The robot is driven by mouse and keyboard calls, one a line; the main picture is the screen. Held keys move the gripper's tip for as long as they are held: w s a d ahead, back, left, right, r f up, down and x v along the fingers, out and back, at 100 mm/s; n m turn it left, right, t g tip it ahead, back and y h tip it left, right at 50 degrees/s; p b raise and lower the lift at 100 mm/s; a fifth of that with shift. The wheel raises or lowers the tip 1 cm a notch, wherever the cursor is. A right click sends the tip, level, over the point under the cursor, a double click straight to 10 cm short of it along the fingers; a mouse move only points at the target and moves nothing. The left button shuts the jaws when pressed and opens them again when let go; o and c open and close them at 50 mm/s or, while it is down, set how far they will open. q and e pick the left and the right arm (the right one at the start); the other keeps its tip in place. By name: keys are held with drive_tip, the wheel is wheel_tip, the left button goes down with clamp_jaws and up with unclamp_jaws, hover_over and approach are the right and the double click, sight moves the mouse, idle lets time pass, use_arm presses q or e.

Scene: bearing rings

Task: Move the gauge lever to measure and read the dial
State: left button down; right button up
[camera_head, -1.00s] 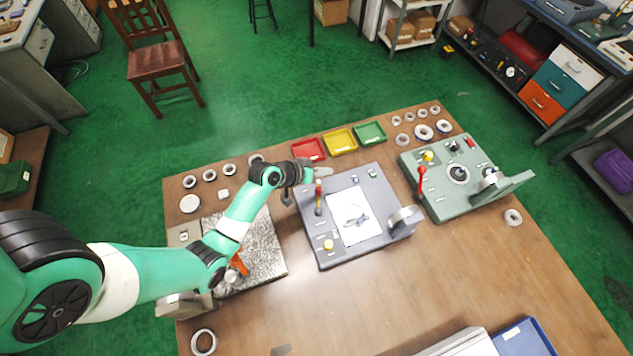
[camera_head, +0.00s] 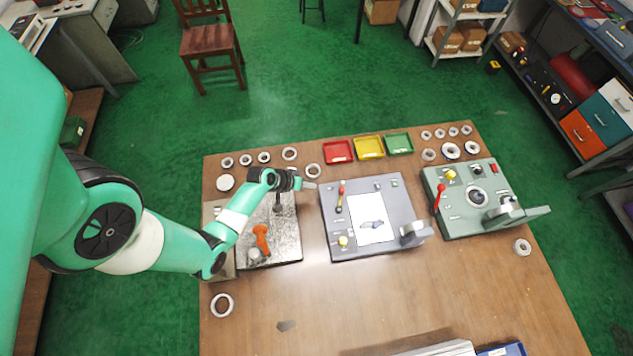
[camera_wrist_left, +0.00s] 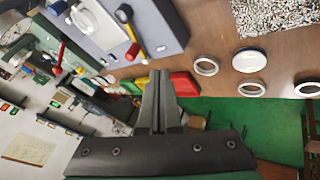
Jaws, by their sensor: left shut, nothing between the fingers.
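A grey gauge panel (camera_head: 330,226) with a white sheet (camera_head: 372,222) stands mid-table. Its red-tipped lever (camera_head: 340,196) is near the upper left corner; it also shows in the left wrist view (camera_wrist_left: 130,30). The dial reading is too small to tell. My left gripper (camera_head: 310,185) is shut and empty, left of the grey panel's lever and apart from it; its fingers also show in the left wrist view (camera_wrist_left: 158,90). My right gripper is out of view.
A speckled plate (camera_head: 285,240) with an orange-handled tool (camera_head: 261,238) lies under my left arm. Red (camera_head: 338,152), yellow (camera_head: 369,147) and green (camera_head: 399,143) trays line the back. Several metal rings lie around; the front middle of the table is mostly clear.

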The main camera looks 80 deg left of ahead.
sight(341, 195)
use_arm(q)
drive_tip(key=b+x, duration=0.6)
drive_tip(key=x, duration=0.2)
drive_tip(key=shift+s+f, duration=0.1)
drive_tip(key=shift+s, duration=0.1)
drive_tip(key=shift+w+d, duration=0.25)
drive_tip(key=shift+w, duration=0.45)
drive_tip(key=shift+w+d, duration=0.25)
drive_tip(key=shift+w, duration=0.45)
drive_tip(key=shift+w+d, duration=0.25)
drive_tip(key=shift+w, duration=0.45)
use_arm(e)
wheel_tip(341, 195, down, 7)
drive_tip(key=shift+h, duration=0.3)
